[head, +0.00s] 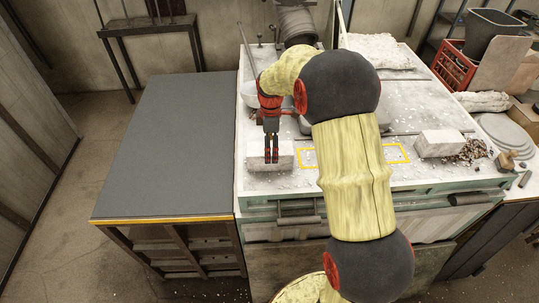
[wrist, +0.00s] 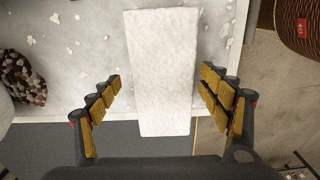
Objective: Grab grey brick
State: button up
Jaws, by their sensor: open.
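A pale grey brick (head: 286,160) lies near the front left edge of the white-topped bench. In the wrist view the brick (wrist: 163,55) runs lengthwise through the middle of the picture. My gripper (head: 271,158) is over this brick, pointing down. In the wrist view my gripper (wrist: 163,92) is open, with one finger on each side of the brick and a visible gap on both sides. Whether the fingertips are below the brick's top cannot be told. A second pale grey brick (head: 438,143) lies on the right of the bench.
A yellow rectangle outline (head: 399,147) marks the benchtop between the bricks. Brown rubble (head: 473,150) lies beside the right brick. A dark flat table (head: 165,150) adjoins on the left. A metal pot (head: 297,24) and a red crate (head: 455,66) stand farther back.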

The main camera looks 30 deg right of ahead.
jog(key=shift+s+a+f+p, duration=0.1)
jog(key=shift+f+p, duration=0.15)
jog(key=shift+f, duration=1.05)
jog(key=shift+s+a+f+p, duration=0.1)
jog(key=shift+f+p, duration=0.1)
jog(key=shift+f, duration=1.1)
jog(key=c, duration=0.3)
jog(key=shift+w, duration=0.1)
grip_shut()
jog(key=shift+r, duration=0.1)
